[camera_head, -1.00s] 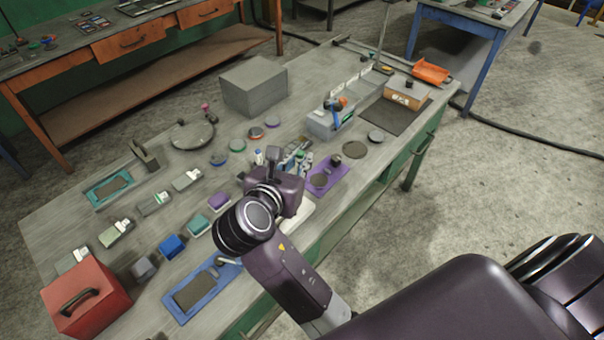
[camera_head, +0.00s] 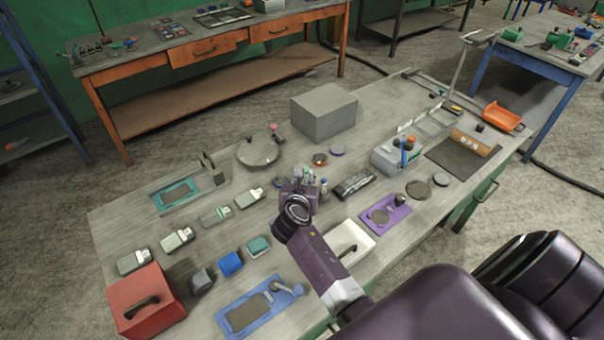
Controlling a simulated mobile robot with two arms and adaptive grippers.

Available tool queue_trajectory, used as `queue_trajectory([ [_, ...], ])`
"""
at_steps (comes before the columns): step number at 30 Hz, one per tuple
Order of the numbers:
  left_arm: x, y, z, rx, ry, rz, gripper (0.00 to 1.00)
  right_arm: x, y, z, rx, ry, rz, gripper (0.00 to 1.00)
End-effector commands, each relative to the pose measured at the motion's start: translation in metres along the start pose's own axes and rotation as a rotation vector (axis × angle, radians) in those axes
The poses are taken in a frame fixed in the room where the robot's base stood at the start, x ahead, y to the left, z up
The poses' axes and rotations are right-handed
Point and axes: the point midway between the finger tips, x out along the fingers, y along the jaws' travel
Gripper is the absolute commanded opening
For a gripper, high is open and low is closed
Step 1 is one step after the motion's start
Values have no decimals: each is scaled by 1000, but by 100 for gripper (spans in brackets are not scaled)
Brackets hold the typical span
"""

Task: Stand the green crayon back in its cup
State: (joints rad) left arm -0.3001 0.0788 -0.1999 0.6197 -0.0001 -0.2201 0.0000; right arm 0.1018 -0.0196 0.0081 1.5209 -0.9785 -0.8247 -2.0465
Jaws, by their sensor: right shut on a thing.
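My right gripper (camera_head: 308,182) is over the middle of the workbench, seen from behind past my dark wrist. The wrist hides most of its fingers. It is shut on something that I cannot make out. Several small upright items (camera_head: 323,186), pale and blue, show just beside and beyond the gripper; I cannot tell whether they stand in a cup. I cannot pick out the green crayon or its cup with certainty. My left gripper is out of view.
Right of the gripper are a black rack (camera_head: 354,183), a white tray (camera_head: 352,243) and a purple tray (camera_head: 392,208). A large grey box (camera_head: 323,112) stands behind. A red box (camera_head: 145,298) and a blue tray (camera_head: 262,308) are front left. Free bench lies around the round dish (camera_head: 259,152).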

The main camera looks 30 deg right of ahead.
Motion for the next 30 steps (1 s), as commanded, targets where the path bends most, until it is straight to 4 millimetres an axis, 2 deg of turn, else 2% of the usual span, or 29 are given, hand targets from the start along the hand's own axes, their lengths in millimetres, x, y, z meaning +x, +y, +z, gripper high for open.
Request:
queue_trajectory([
  [7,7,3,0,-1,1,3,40,8,0,-20,0,2,0,0],
  [18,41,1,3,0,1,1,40,19,0,-47,1,1,1,0],
  [30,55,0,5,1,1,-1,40,29,0,-71,-1,0,1,0],
])
